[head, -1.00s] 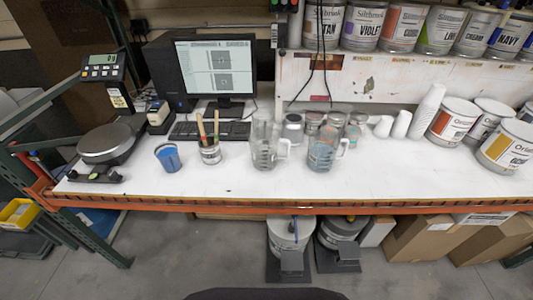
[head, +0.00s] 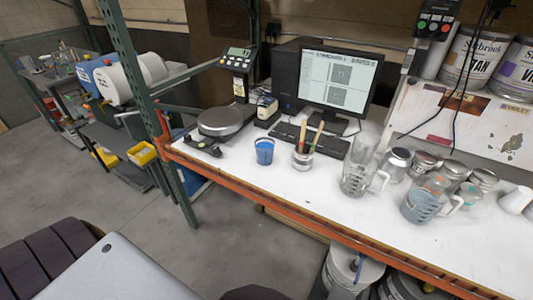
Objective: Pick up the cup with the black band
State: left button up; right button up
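No black band is clear on any cup at this size, so I cannot tell which cup is meant. A blue cup (head: 264,151) stands upright on the white bench (head: 240,172), to the right of the scale. A small pale container (head: 302,160) with wooden sticks stands right of it. Two clear measuring jugs with handles stand further right, one (head: 356,178) near the container and one (head: 422,205) beyond it. White cups (head: 516,199) show at the right edge. Neither gripper is in view.
A scale (head: 220,121), monitor (head: 340,77) and keyboard (head: 308,138) stand behind the cups. Several metal cans (head: 396,164) crowd around the jugs. An orange beam (head: 270,207) edges the bench, with a green post (head: 130,70) at its left end. Grey floor lies in front.

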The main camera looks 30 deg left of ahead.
aim_at(264, 145)
jog(key=i+u, duration=0.1)
jog(key=u, duration=0.25)
jog(key=i+j+u, duration=0.1)
jog(key=u, duration=0.25)
jog(key=i, duration=0.05)
